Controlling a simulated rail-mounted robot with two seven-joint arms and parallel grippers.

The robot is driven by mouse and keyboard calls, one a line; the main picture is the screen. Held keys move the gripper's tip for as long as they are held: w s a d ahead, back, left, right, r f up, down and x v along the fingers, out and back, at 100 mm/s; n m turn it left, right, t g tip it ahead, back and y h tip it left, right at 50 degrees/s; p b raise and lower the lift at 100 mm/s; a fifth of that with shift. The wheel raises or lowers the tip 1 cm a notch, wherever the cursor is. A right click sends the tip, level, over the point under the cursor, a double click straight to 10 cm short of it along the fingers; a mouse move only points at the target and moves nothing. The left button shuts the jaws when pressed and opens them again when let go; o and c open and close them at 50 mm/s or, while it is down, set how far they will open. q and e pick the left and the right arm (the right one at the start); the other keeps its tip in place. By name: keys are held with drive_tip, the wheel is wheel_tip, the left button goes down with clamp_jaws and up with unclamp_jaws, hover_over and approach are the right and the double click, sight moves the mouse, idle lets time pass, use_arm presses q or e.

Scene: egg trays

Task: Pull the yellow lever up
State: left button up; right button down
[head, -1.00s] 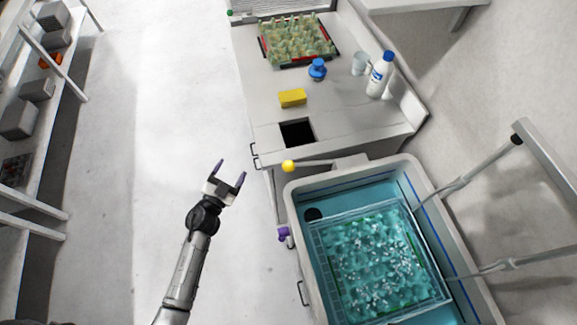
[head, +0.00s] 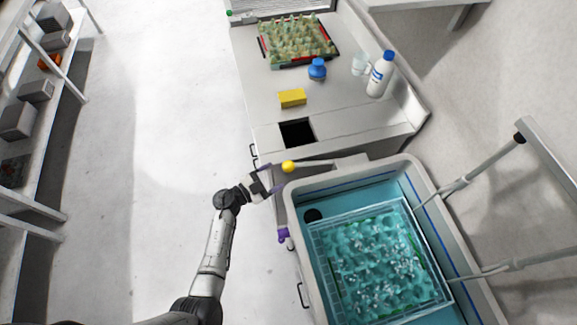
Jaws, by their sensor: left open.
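The yellow lever ends in a round yellow knob (head: 288,167) at the back left corner of the water basin. A pale metal rod (head: 316,163) runs from the knob to the right toward the basin's back rim. My left gripper (head: 274,178) is open, just left of the knob, its two purple fingers pointing right toward it. One finger shows above and one below the knob's left side. I cannot tell whether they touch it. My right gripper is not in view.
The basin (head: 294,215) holds water and a submerged tray. A purple knob (head: 283,235) sticks out on its left side. The left floor is clear.

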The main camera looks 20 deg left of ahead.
sight(289, 165)
use_arm(q)
drive_tip(key=shift+b+x, duration=0.35)
drive_tip(key=shift+x, duration=3)
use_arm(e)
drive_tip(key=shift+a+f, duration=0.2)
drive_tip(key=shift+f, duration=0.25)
